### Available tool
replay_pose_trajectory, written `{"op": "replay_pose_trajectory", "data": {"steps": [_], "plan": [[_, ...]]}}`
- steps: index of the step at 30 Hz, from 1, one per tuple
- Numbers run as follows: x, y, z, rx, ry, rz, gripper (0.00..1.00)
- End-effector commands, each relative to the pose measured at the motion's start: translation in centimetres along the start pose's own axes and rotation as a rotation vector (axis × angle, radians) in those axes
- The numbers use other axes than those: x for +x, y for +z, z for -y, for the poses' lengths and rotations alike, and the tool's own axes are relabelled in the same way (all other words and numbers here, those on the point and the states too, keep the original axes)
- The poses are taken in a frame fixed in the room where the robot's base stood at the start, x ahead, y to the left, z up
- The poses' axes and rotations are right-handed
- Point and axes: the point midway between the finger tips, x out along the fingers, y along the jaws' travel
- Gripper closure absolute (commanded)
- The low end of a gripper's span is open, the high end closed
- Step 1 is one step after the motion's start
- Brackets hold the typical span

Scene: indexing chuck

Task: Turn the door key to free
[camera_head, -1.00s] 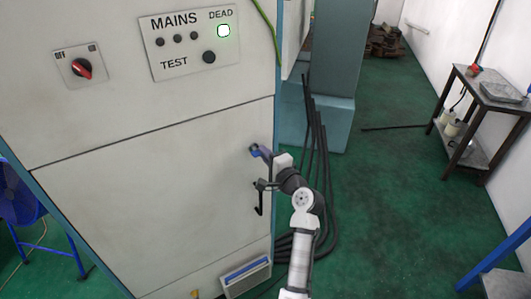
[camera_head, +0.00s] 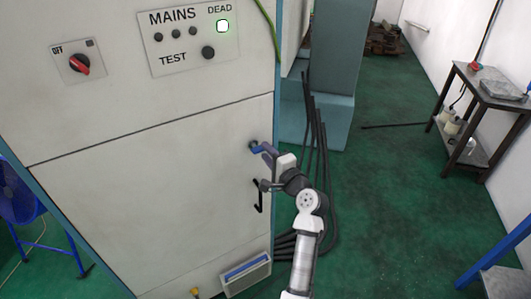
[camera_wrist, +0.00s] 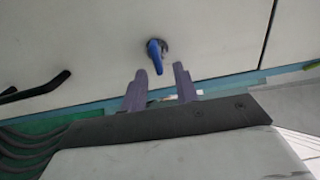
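The blue door key (camera_head: 254,146) sits in its lock near the right edge of the pale cabinet door (camera_head: 150,200). In the wrist view the key (camera_wrist: 155,55) sticks out from a round lock, its blue grip pointing down in the picture. My gripper (camera_head: 267,149) is just right of the key in the head view. In the wrist view my gripper (camera_wrist: 159,69) has its two fingers apart with nothing held. The key's end shows between and just beyond the fingertips; I cannot tell whether a finger touches it.
A black door handle (camera_head: 259,197) is below the key, close under my wrist. A panel (camera_head: 188,40) marked MAINS has a lit DEAD lamp, and a red switch (camera_head: 79,64) is left of it. Black cables (camera_head: 318,150) hang behind my arm.

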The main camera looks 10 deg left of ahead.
Motion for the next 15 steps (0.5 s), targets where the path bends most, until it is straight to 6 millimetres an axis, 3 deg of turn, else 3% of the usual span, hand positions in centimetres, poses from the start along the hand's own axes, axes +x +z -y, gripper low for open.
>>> {"op": "replay_pose_trajectory", "data": {"steps": [9,15], "plan": [[-7.4,-0.1,-0.5,-0.001,-0.001,-0.005,0.70],[-10.7,-0.1,-0.3,-0.001,0.000,-0.003,0.70]]}}
